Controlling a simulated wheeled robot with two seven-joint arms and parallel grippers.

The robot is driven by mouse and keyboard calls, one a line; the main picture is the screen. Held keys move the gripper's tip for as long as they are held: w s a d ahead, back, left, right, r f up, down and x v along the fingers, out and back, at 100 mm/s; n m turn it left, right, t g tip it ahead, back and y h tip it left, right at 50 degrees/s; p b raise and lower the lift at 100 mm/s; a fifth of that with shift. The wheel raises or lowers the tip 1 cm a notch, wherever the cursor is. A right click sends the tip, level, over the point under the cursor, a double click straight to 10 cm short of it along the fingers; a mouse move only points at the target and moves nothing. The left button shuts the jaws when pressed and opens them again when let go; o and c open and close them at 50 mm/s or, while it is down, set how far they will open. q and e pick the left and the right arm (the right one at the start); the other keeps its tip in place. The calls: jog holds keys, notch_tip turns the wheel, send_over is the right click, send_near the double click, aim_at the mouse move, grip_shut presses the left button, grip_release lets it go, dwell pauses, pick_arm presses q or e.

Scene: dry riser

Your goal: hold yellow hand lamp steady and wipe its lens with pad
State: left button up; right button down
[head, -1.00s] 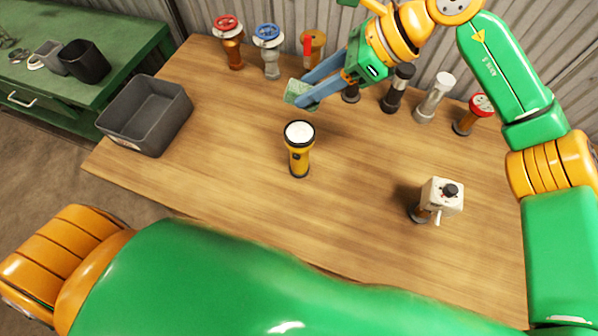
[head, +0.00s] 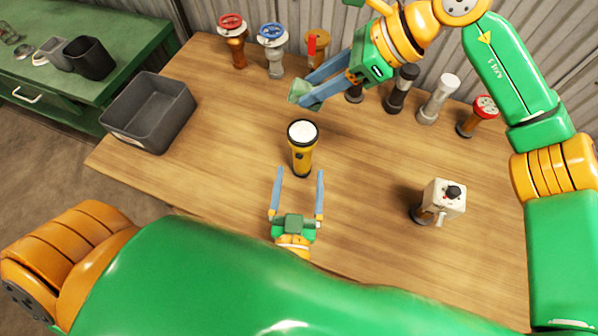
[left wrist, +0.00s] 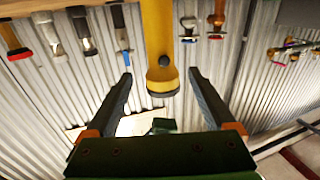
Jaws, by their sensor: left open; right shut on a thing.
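The yellow hand lamp (head: 302,158) stands upright on the wooden table, its white lens (head: 302,131) facing up. It also shows in the left wrist view (left wrist: 158,40), upside down there, between the fingers. My left gripper (head: 299,172) is open, its two fingers pointing at the lamp's lower body, one to each side, not touching it. My right gripper (head: 303,91) is shut on a green pad (head: 298,92). It holds the pad in the air behind the lamp, apart from the lens.
A grey open bin (head: 148,112) stands at the table's left. Several valves and pipe fittings, including a red-wheeled valve (head: 233,36) and a blue-wheeled valve (head: 273,48), line the back. A white box with a black knob (head: 441,198) stands at the right. The table's middle is mostly clear.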

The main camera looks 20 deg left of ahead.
aim_at(304, 134)
pick_arm(q)
jog(key=x, duration=1.2)
